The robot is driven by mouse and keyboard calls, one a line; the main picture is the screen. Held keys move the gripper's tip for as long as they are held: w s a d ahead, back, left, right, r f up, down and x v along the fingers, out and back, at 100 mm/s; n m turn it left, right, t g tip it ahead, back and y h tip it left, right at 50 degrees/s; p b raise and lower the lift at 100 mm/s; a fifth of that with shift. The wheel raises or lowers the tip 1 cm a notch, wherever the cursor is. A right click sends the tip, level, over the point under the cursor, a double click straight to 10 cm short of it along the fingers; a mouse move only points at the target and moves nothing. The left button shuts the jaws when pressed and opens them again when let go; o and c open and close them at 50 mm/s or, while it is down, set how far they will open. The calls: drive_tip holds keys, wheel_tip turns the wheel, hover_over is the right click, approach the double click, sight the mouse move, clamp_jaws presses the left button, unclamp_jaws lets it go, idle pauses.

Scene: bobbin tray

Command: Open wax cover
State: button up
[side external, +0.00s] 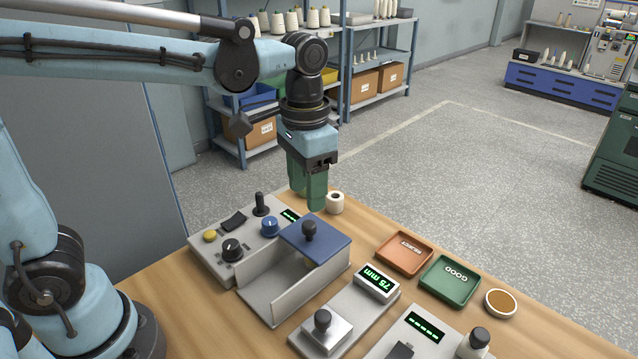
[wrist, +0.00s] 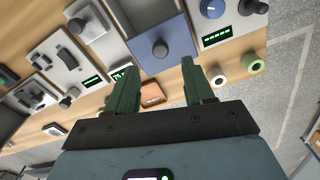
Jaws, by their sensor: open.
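A blue cover (side external: 315,242) with a black knob (side external: 309,230) lies over the far part of a grey channel-shaped box (side external: 277,278). The near part of the box is uncovered. In the wrist view the blue cover (wrist: 176,64) and its knob (wrist: 160,48) show just beyond the fingertips. My gripper (side external: 307,205) points down, with its green fingers above and behind the cover in the side view, apart from it. In the wrist view my gripper (wrist: 158,66) is open, and nothing is between its fingers.
A control panel (side external: 222,262) with knobs and a joystick stands left of the box. A grey gauge unit (side external: 350,317) with a display stands right. An orange tray (side external: 405,253) and a green tray (side external: 450,280) lie further right. A white spool (side external: 335,204) stands behind the cover.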

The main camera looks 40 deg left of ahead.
sight(308, 224)
drive_tip(key=shift+f, duration=3.45)
clamp_jaws()
